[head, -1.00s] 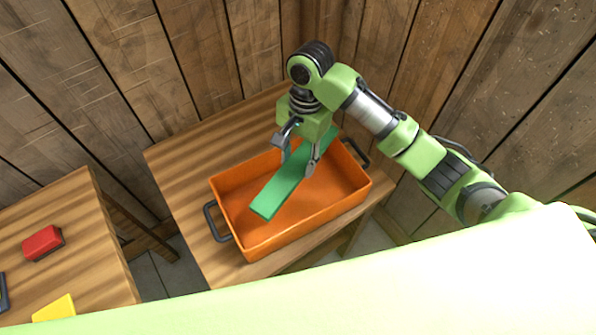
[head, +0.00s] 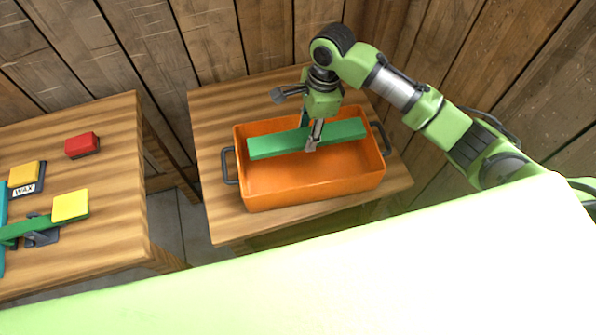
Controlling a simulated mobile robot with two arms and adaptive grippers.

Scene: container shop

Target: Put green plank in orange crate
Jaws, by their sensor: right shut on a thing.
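The green plank (head: 273,146) runs lengthwise over the inside of the orange crate (head: 315,192), nearly parallel to its long walls. Both plank ends appear within the crate's outline. I cannot tell whether the plank touches the crate floor. My right gripper (head: 309,136) comes down from above and is shut on the plank near its middle, with a finger on each long side. Part of the plank is hidden behind the front finger. My left gripper is not in view.
The crate stands on a wooden table (head: 222,105) with dark handles at both ends. Another table (head: 110,130) at left holds a red block (head: 82,145), yellow blocks (head: 71,205) and a green strip (head: 27,227). A gap separates the tables. Wooden walls stand behind.

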